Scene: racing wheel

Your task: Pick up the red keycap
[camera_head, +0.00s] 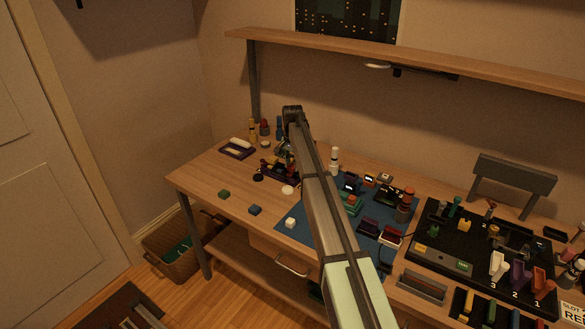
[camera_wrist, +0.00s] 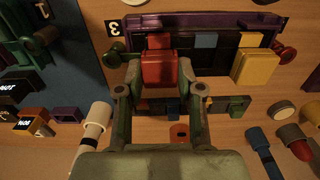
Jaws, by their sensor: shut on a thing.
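The red keycap (camera_wrist: 159,68) is between the two fingers of my gripper (camera_wrist: 160,72) in the wrist view, and the fingers are shut on it from both sides. It shows in front of a dark, purple-edged rack (camera_wrist: 215,22) marked 3. I cannot tell whether the keycap still touches the rack. In the head view my gripper (camera_head: 282,150) is over the back left part of the wooden table, largely covered by my arm. The red keycap cannot be made out there.
A yellow block (camera_wrist: 254,68) stands close to the right finger. A white bottle (camera_wrist: 95,122) and a blue bottle (camera_wrist: 262,148) are nearby. Bare wood surrounds the green and blue blocks.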

